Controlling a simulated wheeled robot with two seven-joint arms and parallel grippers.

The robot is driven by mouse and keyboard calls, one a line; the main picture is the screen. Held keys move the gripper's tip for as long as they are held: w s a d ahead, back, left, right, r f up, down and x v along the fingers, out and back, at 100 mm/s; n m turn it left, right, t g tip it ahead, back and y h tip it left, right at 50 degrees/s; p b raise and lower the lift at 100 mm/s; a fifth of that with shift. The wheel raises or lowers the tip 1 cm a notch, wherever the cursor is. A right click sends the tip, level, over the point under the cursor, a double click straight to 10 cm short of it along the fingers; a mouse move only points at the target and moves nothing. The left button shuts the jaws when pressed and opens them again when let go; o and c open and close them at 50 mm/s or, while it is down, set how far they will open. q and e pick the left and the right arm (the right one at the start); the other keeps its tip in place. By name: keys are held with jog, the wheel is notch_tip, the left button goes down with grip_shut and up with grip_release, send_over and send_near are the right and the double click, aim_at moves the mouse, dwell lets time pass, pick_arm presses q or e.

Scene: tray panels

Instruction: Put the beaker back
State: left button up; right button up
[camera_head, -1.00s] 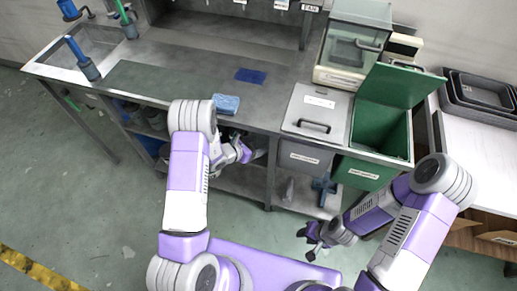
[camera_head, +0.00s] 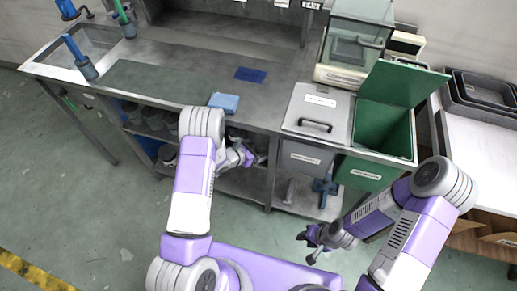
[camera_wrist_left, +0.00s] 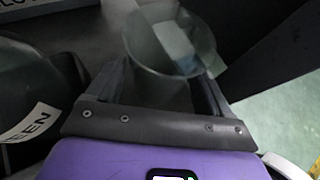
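The clear glass beaker (camera_wrist_left: 160,62) stands between the two fingers of my left gripper (camera_wrist_left: 165,95) in the left wrist view, its round rim facing the camera. The fingers lie against its sides, so the gripper looks shut on it. In the head view my left gripper (camera_head: 250,158) is low in front of the bench's under-counter shelf, and the beaker is too small and too covered there to make out. My right gripper (camera_head: 309,246) is open and empty, over the floor in front of the bench.
The bench top (camera_head: 190,77) holds a light blue pad (camera_head: 224,102) and a dark blue mat (camera_head: 250,75). Grey containers (camera_head: 153,117) stand on the shelf below. A lidded grey bin (camera_head: 305,158) and an open green bin (camera_head: 362,172) are at right. The floor at left is clear.

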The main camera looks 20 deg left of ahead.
pick_arm(q)
jog(key=shift+r, duration=0.2)
jog(key=p+v, duration=0.3)
jog(key=v, duration=0.9)
jog(key=s+d+f+m+g+y, duration=0.1)
jog(key=s+d+f+m+g, duration=0.25)
jog(key=s+m, duration=0.4)
jog(key=s+d+f+m+g+y, duration=0.1)
jog(key=s+d+f+m+g, duration=0.1)
jog(key=s+m+g, duration=0.55)
jog(key=s+d+f+m+g+y, duration=0.1)
jog(key=s+d+f+m+g, duration=0.15)
jog(key=s+m, duration=0.45)
jog(key=d+m+t, duration=0.1)
jog(key=w+d+m+t, duration=0.1)
jog(key=m, duration=0.1)
jog(key=w+d+m+t, duration=0.1)
jog(key=d+t, duration=0.1)
